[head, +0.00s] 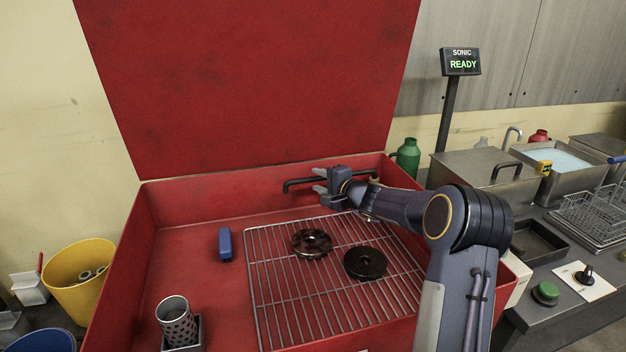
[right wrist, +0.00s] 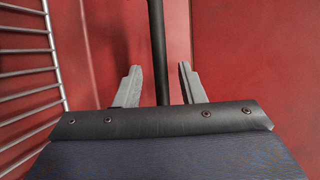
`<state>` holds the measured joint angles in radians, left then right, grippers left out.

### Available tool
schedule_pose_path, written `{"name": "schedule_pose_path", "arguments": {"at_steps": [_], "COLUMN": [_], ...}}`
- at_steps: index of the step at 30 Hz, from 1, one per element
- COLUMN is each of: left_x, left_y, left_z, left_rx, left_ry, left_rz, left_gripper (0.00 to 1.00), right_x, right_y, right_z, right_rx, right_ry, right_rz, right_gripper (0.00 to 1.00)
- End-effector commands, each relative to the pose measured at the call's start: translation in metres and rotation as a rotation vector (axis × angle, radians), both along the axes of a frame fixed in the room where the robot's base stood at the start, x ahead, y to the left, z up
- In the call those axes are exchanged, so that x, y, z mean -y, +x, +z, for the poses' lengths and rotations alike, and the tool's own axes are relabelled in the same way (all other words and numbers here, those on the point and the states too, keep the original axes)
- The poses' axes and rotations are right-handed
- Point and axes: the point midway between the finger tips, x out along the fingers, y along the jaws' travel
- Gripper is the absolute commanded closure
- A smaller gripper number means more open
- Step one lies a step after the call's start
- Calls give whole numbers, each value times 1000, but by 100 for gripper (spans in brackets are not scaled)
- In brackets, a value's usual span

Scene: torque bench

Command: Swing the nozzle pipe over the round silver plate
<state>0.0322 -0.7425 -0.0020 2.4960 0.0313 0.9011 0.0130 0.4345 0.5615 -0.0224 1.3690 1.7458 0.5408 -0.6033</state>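The nozzle pipe (head: 300,183) is a thin dark pipe along the back wall of the red basin, with a bent end at its left. My right gripper (head: 319,181) is at the pipe, fingers pointing left. In the right wrist view the pipe (right wrist: 157,45) runs between the two grey fingers (right wrist: 158,70), with a gap on both sides. The gripper is open; its body hides part of the pipe. I see no round silver plate; two round dark parts, a toothed one (head: 312,243) and a flatter disc (head: 365,262), lie on the wire rack. My left gripper is out of view.
The wire rack (head: 290,320) covers the basin's right part. A blue block (head: 225,245) and a perforated metal cup (head: 176,318) stand on the left. The raised red lid (head: 245,80) is behind. A green bottle (head: 408,157) stands behind the basin's right corner.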

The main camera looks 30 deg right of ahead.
Motion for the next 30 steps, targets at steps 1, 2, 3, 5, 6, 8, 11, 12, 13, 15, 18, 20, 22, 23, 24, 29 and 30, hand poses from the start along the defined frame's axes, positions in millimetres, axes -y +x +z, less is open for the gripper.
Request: {"name": "schedule_pose_path", "arguments": {"at_steps": [1,2,3,5,6,8,11,12,13,15,18,20,22,23,24,29,30], "left_x": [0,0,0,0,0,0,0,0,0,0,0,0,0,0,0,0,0], "left_y": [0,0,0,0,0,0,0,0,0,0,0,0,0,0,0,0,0], "left_z": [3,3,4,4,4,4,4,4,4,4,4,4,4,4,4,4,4], "left_rx": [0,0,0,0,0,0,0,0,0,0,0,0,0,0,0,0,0], "left_ry": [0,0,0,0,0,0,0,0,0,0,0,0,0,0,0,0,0], "left_rz": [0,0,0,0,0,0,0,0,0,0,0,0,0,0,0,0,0], "left_gripper": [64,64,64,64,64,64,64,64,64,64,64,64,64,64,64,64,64], "right_x": [-2,-2,-3,-3,-3,-4,-4,-4,-4,-4,-4,-4,-4,-4,-4,-4,-4], "right_y": [7,10,14,18,19,21,21,21,21,21,21,21,21,21,21,21,20], "right_z": [0,-1,-2,-3,-3,-4,-4,-4,-4,-4,-4,-4,-4,-4,-4,-4,-4], "right_rx": [0,-1,-1,-1,-1,-1,0,0,0,0,0,0,0,-1,-1,-1,-1], "right_ry": [0,0,1,0,0,0,0,0,0,0,0,0,0,0,0,0,0], "right_rz": [1,1,1,0,0,0,0,0,0,1,1,1,1,1,1,1,1], "right_gripper": [64,64,64,64,64,64,64,64,64,67,80,87,97,100,100,100,100]}}
